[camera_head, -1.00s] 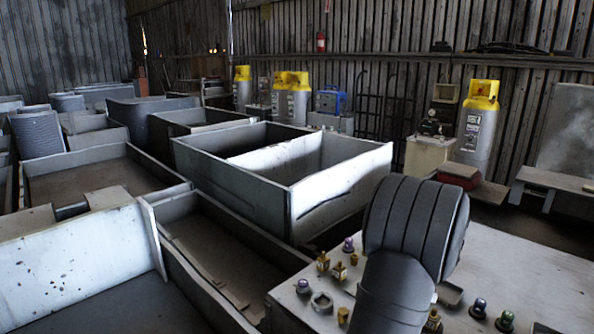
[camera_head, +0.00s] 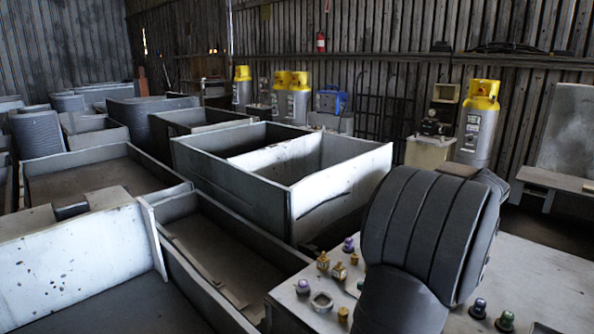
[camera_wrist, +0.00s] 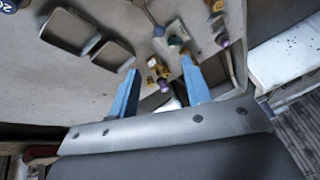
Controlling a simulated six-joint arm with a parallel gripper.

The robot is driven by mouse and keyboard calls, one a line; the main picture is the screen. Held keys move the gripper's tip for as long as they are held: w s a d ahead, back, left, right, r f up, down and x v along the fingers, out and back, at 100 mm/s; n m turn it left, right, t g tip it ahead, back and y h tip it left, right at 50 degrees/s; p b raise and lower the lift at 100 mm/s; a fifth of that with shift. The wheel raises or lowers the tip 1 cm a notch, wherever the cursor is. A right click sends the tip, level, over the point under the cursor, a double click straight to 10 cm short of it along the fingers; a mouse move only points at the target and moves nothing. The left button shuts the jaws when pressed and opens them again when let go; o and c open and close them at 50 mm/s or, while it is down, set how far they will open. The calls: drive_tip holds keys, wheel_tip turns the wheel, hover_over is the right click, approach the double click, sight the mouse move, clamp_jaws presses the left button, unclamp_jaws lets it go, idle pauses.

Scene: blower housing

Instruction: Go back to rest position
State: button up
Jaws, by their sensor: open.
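My gripper (camera_wrist: 160,80) shows in the wrist view as two blue fingers, spread apart with nothing held between them. It hangs over the pale work surface (camera_wrist: 60,85). Small brass fittings (camera_wrist: 157,66), one with a purple cap, appear between and beyond the fingers. I cannot tell how high the fingertips are above them. In the head view my dark grey arm is large at the lower right, over the pale work table (camera_head: 550,282), and hides the gripper and part of the tabletop.
Brass fittings (camera_head: 338,271), a nut (camera_head: 321,301) and purple- and green-capped parts (camera_head: 478,308) stand on the table. Two shallow grey trays (camera_wrist: 70,31) show in the wrist view. Large open metal bins (camera_head: 340,190) fill the left and middle. Yellow-topped cylinders (camera_head: 477,125) stand behind.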

drive_tip(key=x, duration=1.6)
drive_tip(key=shift+w+a+f, duration=0.1)
drive_tip(key=shift+f, duration=0.05)
drive_tip(key=shift+w+d+m+t+h, duration=0.3)
drive_tip(key=shift+d+m, duration=0.2)
drive_tip(key=shift+m, duration=0.5)
drive_tip(key=shift+o, duration=0.2)
